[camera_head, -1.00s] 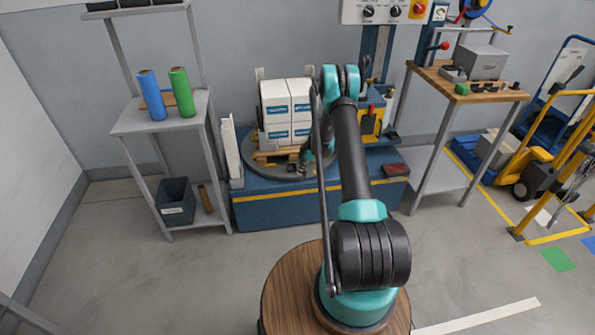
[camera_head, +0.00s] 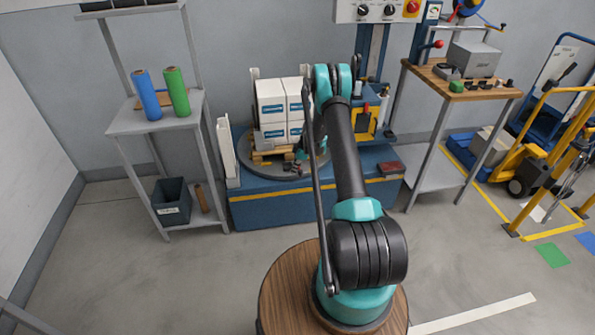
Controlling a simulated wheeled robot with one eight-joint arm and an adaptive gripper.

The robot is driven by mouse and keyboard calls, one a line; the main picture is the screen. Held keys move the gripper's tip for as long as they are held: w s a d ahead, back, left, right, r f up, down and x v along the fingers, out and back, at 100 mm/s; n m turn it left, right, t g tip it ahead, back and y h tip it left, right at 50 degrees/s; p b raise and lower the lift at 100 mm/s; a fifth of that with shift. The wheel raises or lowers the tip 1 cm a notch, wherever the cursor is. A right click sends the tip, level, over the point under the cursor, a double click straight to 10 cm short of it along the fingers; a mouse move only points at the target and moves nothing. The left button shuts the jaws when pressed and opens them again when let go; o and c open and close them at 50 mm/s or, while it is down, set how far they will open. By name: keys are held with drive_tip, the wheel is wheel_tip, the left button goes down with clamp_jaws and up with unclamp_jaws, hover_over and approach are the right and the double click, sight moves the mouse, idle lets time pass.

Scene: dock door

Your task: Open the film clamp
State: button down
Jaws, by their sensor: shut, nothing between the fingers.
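The white cartons (camera_head: 282,105) stand on a small wooden pallet (camera_head: 264,156) on the dark round turntable (camera_head: 246,160) of the blue wrapping machine. A small grey block (camera_head: 268,139) shows at the front left of the cartons. I cannot make out for certain which part is the film clamp, or whether it is open. My gripper (camera_head: 292,167) is a small dark shape low over the turntable, right of the pallet's front. It is shut and empty. My own arm hides part of the cartons and the turntable's right side.
A grey rack (camera_head: 193,105) with a blue roll (camera_head: 147,95) and a green roll (camera_head: 176,92) stands left. A wooden-topped bench (camera_head: 440,84) stands right, with a yellow-framed cart (camera_head: 545,150) beyond. A control box (camera_head: 375,11) is above. The floor before the machine is clear.

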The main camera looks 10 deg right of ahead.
drive_tip(key=a+v, duration=0.2)
drive_tip(key=v, duration=0.7)
drive_tip(key=shift+w+r, duration=0.3)
drive_tip(key=shift+r, duration=0.3)
drive_tip(key=s+r+m+t+h, duration=0.2)
drive_tip(key=s+r+m, duration=0.6)
drive_tip(key=s+r, duration=1.2)
drive_tip(key=s+r+m+t+h, duration=0.1)
drive_tip(key=s+m, duration=0.7)
drive_tip(key=s, duration=1.7)
drive_tip(key=shift+s+r+t+h, duration=0.3)
drive_tip(key=shift+r+h, duration=0.2)
drive_tip(key=shift+r, duration=0.2)
